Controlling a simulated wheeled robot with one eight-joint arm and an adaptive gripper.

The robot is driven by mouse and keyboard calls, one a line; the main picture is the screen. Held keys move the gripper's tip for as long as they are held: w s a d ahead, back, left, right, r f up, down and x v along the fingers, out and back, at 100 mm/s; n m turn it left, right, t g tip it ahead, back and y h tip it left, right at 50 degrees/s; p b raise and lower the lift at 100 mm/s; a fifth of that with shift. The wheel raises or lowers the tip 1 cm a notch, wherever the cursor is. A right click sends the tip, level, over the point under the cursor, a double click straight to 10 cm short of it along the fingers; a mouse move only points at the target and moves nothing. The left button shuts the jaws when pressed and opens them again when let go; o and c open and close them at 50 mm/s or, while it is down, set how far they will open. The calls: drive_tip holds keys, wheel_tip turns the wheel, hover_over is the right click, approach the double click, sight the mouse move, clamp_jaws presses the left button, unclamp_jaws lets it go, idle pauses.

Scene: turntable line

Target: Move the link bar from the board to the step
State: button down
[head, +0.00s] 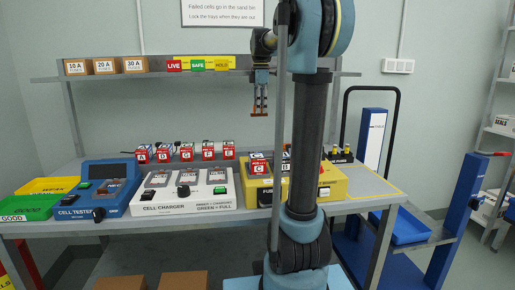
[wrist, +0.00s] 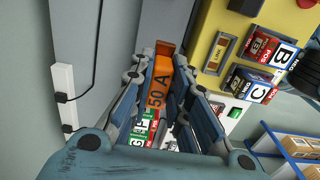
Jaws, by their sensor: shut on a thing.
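The link bar (wrist: 158,92) is orange and marked "50 A"; in the wrist view it lies between the two fingers of my gripper (wrist: 166,80). My gripper is shut on it. In the head view my gripper (head: 260,108) is raised in the air above the back of the bench, pointing down, with a small orange part at its tips. The yellow unit (head: 332,186), which appears to be the board, stands on the bench below and to the right, partly hidden by my arm. It shows at the upper right of the wrist view (wrist: 212,22). I cannot identify the step.
A row of red-labelled cells (head: 186,152) stands behind the white cell charger (head: 160,205). The blue cell tester (head: 97,198) and green and yellow bins (head: 40,200) are on the left. A shelf (head: 190,75) holds boxes. A blue tray (head: 405,228) sits right of the bench.

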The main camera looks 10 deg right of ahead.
wheel_tip(320, 180, down, 17)
drive_tip(key=shift+f, duration=0.15)
drive_tip(key=shift+s, duration=0.1)
idle(0.4)
drive_tip(key=c, duration=1.9)
unclamp_jaws()
drive_tip(key=shift+f, duration=0.1)
drive_tip(key=o, duration=0.4)
drive_tip(key=shift+c, duration=0.2)
wheel_tip(320, 180, up, 12)
drive_tip(key=shift+r, duration=0.15)
